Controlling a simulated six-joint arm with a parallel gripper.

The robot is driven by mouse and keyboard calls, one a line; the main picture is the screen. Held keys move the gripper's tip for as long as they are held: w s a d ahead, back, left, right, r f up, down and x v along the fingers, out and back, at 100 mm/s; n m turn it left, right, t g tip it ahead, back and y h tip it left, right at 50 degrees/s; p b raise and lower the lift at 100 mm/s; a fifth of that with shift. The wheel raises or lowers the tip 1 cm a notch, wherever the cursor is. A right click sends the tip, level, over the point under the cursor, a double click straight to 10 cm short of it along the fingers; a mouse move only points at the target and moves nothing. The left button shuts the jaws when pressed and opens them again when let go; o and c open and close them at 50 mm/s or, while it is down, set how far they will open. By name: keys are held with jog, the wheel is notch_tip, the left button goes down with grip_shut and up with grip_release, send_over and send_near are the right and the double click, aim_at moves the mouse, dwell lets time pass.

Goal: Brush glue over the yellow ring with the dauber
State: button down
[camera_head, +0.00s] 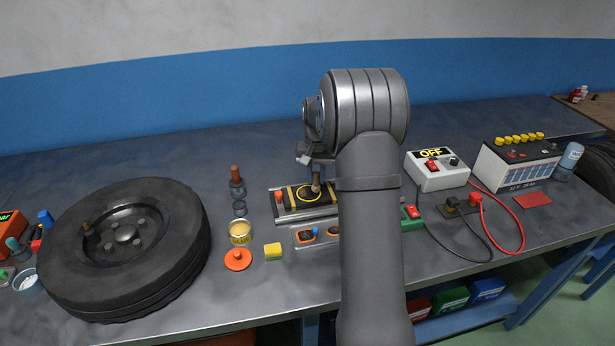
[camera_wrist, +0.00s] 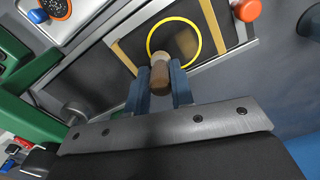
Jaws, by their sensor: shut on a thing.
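The yellow ring (camera_head: 303,196) is marked on a dark strip in a metal fixture on the bench. It also shows in the wrist view (camera_wrist: 150,42). My gripper (camera_wrist: 158,88) is shut on the dauber (camera_wrist: 160,76), a brown-handled tool with a pale collar. The dauber's tip end points over the ring, and a brown patch shows inside the ring beside it. In the head view the dauber (camera_head: 316,180) stands near the ring's right side. I cannot tell whether its tip touches the strip. My arm hides the fixture's right end.
An open yellowish tin (camera_head: 240,232), an orange lid (camera_head: 237,259) and a yellow block (camera_head: 273,251) stand left of the fixture. A large tyre (camera_head: 125,245) lies further left. A control box (camera_head: 437,170) and battery (camera_head: 515,163) stand right.

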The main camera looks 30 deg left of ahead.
jog(key=shift+w+d, duration=0.5)
jog(key=shift+d, duration=0.15)
jog(key=shift+s+d, duration=0.25)
jog(key=shift+s, duration=0.15)
jog(key=shift+s+a, duration=2.65)
jog(key=shift+s+a+r, duration=0.1)
jog(key=shift+a, duration=0.05)
notch_tip(320, 180, up, 8)
jog(key=shift+f, duration=0.2)
